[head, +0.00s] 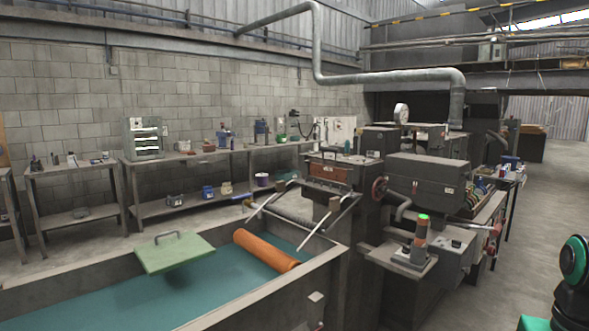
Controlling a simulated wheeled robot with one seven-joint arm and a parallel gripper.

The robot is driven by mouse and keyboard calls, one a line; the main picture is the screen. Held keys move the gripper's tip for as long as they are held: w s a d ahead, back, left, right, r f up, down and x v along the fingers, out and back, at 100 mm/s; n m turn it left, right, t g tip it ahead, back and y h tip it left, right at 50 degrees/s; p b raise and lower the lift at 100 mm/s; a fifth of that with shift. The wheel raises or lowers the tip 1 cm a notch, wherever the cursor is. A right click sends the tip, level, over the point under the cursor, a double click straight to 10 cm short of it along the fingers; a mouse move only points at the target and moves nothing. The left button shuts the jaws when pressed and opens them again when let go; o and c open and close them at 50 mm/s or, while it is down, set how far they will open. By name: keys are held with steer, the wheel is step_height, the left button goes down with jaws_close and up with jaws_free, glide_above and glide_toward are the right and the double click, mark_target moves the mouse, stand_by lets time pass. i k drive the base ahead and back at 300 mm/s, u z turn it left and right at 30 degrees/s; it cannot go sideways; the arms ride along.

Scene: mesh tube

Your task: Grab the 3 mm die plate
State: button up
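I cannot make out a 3 mm die plate in the head view; no plate marked with that size can be read from here. Small items on the far benches are too small to identify. A grey-green cabinet (133,143) with pale shelves or drawers stands on the left wall bench, its contents unclear. A large dark grey machine (427,170) stands right of centre. Part of my dark and green arm shows at the lower right edge. My gripper is not in view.
A long trough (100,306) with teal liquid fills the lower left. A green handled panel (172,254) and an orange roll (266,251) are over it. Long workbenches (180,158) line the block wall. A control pedestal (400,259) stands before the machine. Floor (535,215) is open at right.

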mark_target(330, 173)
steer(key=z, duration=0.1)
steer(key=i, duration=1)
steer(key=z, duration=0.35)
